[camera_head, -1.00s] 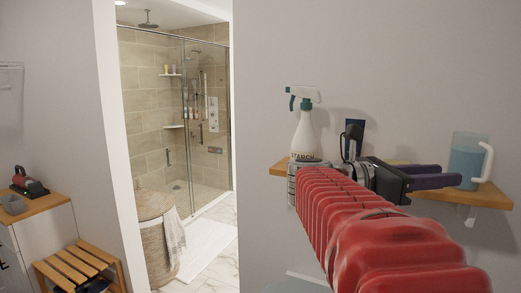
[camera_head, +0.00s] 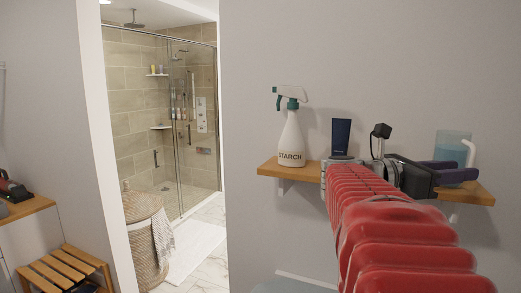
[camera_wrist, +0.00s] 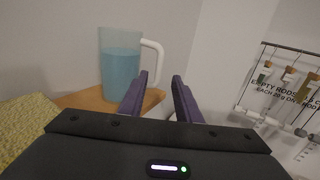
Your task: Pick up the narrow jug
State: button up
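The narrow jug is a clear jug with blue contents and a white handle. In the wrist view the jug (camera_wrist: 119,68) stands upright on the shelf, left of my fingers, its handle on its right side. My gripper (camera_wrist: 160,82) is open and empty, its two purple fingers apart.
The wooden shelf (camera_head: 268,170) also holds a starch spray bottle (camera_head: 291,138) and a dark blue tube (camera_head: 341,135) left of my arm. A yellow cloth-like thing (camera_wrist: 28,123) lies left of the jug. Hanging rods (camera_wrist: 290,73) show at right in the wrist view.

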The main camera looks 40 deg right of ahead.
jog(key=shift+x, duration=2.6)
jog(key=shift+f, duration=0.15)
jog(key=shift+c, duration=0.4)
grip_shut()
